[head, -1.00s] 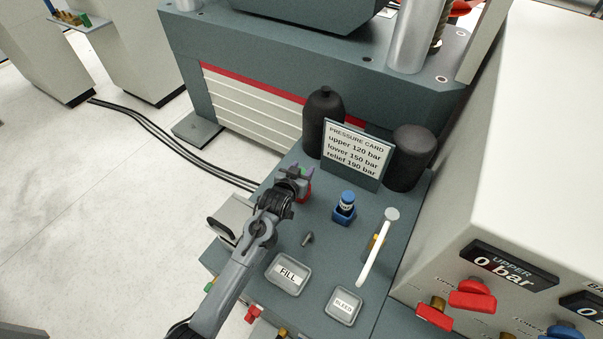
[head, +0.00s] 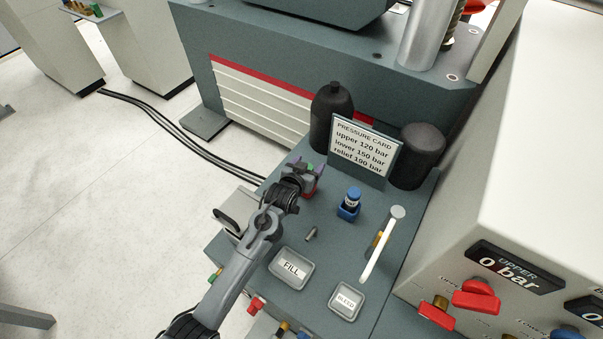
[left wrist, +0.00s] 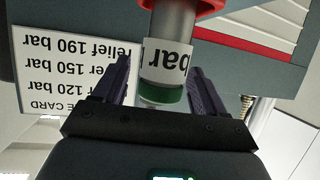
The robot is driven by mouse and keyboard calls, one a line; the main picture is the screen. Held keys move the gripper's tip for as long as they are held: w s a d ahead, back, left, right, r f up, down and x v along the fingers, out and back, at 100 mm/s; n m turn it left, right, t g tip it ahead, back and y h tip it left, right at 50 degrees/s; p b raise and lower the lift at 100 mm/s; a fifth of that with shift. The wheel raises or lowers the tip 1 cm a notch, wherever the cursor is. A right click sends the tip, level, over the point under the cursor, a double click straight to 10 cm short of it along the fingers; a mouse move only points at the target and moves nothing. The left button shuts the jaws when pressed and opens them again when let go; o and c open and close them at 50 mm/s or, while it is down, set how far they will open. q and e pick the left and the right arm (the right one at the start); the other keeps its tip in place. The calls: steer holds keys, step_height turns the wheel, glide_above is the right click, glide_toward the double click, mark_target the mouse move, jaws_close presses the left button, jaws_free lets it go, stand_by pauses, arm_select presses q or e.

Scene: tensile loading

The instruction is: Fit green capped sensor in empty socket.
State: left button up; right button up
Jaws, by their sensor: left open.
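The green capped sensor (left wrist: 167,70) shows in the left wrist view as a grey cylinder with a white label ending in "bar" and a green cap. Its far end meets a red ring-like part, which looks like a red socket (left wrist: 190,6). In the head view the green cap (head: 310,168) is a small spot beside the gripper, and most of the sensor is hidden. My left gripper (head: 307,172) is open, with its dark fingers (left wrist: 162,82) on either side of the sensor. I cannot tell whether they touch it. My right gripper is not in view.
A blue-capped sensor stands in a blue socket (head: 347,212). The pressure card (head: 362,152) and black bottles (head: 332,110) stand behind. A pale-handled lever (head: 380,250), a small metal stub (head: 311,234), and FILL (head: 291,270) and BLEED (head: 346,302) boxes are nearer.

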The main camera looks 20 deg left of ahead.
arm_select(q)
steer(key=p+v, duration=0.4)
steer(key=v, duration=0.8)
steer(key=shift+p, duration=0.4)
